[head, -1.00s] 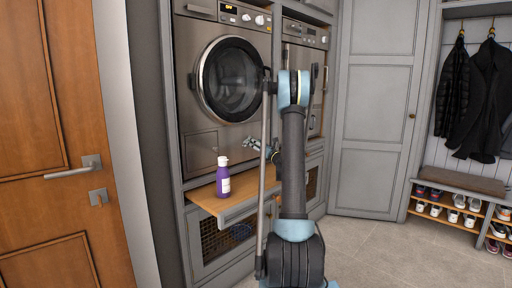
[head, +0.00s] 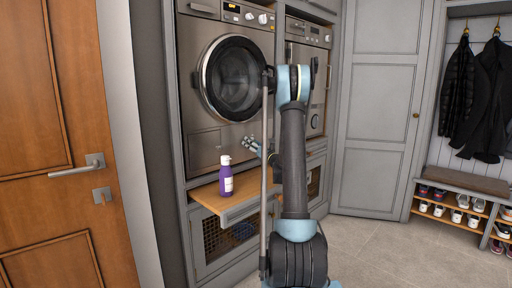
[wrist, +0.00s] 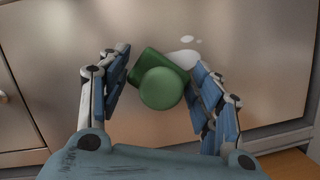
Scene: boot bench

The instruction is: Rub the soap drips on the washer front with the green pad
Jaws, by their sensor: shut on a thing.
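My gripper (wrist: 160,92) is shut on the green pad (wrist: 162,86), which has a round knob facing the wrist camera. The pad is at the metal front of the washer (wrist: 55,60); I cannot tell whether it touches. Whitish soap drips (wrist: 185,57) show just above and right of the pad, with small spots above them; the pad may hide more. In the head view my gripper (head: 252,146) is low in front of the washer (head: 203,140), below its round door (head: 234,80). The pad cannot be made out there.
A purple bottle (head: 226,176) with a white cap stands on the pull-out wooden shelf (head: 208,193) under the washer, left of my gripper. A second machine (head: 312,70) stands to the right. The floor (head: 365,245) at right is clear.

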